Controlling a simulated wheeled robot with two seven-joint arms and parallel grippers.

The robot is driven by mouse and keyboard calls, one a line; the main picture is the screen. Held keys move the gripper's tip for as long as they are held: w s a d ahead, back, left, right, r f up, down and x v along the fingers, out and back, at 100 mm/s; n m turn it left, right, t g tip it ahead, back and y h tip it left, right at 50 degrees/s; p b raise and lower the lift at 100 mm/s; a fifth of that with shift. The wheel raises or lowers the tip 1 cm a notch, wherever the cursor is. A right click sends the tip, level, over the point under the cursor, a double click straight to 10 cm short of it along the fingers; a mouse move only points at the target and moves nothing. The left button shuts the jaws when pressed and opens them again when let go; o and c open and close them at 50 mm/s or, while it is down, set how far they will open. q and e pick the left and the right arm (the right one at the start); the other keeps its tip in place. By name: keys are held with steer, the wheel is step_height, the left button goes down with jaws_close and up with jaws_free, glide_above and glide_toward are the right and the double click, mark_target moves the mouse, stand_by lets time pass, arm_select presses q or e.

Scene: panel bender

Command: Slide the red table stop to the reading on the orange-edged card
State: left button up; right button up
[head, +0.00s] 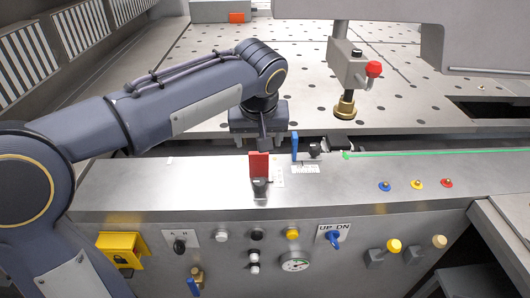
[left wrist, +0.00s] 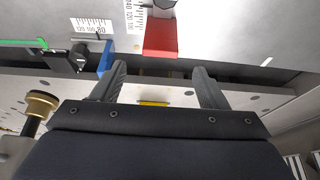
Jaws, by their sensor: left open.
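The red table stop (head: 259,165) stands upright on the front ledge, beside a small white scale (head: 278,177). It also shows in the left wrist view (left wrist: 161,38), ahead of and between my two fingertips, with the printed scale (left wrist: 136,16) next to it. My left gripper (left wrist: 158,72) is open and empty, pointing at the red stop, not gripping it. In the head view my left gripper (head: 267,143) is just behind the stop, its fingers partly hidden. I cannot make out an orange-edged card. My right gripper is not in view.
A blue stop (head: 294,145) with its own scale (head: 306,169) stands close to the right of the red one. A green strip (head: 430,152) runs along the ledge. A red-knobbed block with a brass foot (head: 346,104) hangs behind. Buttons and switches line the front panel.

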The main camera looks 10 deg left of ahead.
arm_select(q)
steer(key=x, duration=0.6)
steer(key=shift+f, duration=0.1)
steer(key=shift+c, duration=0.5)
